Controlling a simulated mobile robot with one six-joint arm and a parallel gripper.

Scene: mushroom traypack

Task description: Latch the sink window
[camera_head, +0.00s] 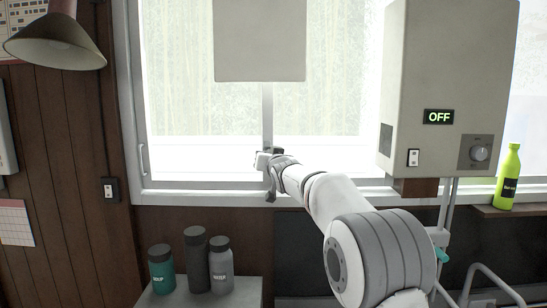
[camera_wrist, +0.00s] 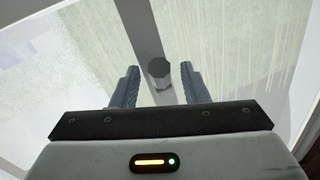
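The sink window (camera_head: 200,184) is a light-framed sliding window with a vertical middle bar (camera_head: 267,110). In the wrist view the bar (camera_wrist: 146,30) runs up and away. A dark grey faceted knob (camera_wrist: 159,71), which looks like the latch, sits on or beside this bar. My gripper (camera_head: 268,164) is at the lower part of the bar in the head view. In the wrist view my gripper (camera_wrist: 160,84) is open, with one finger on each side of the knob and gaps showing. Contact is not visible. In the head view my gripper hides the knob.
A grey-white heater box (camera_head: 440,80) reading OFF hangs right of my arm. A pale panel (camera_head: 260,40) hangs above. Several bottles (camera_head: 196,255) stand on a cabinet below left. A green bottle (camera_head: 508,180) stands on a ledge at right. A lamp (camera_head: 55,42) hangs upper left.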

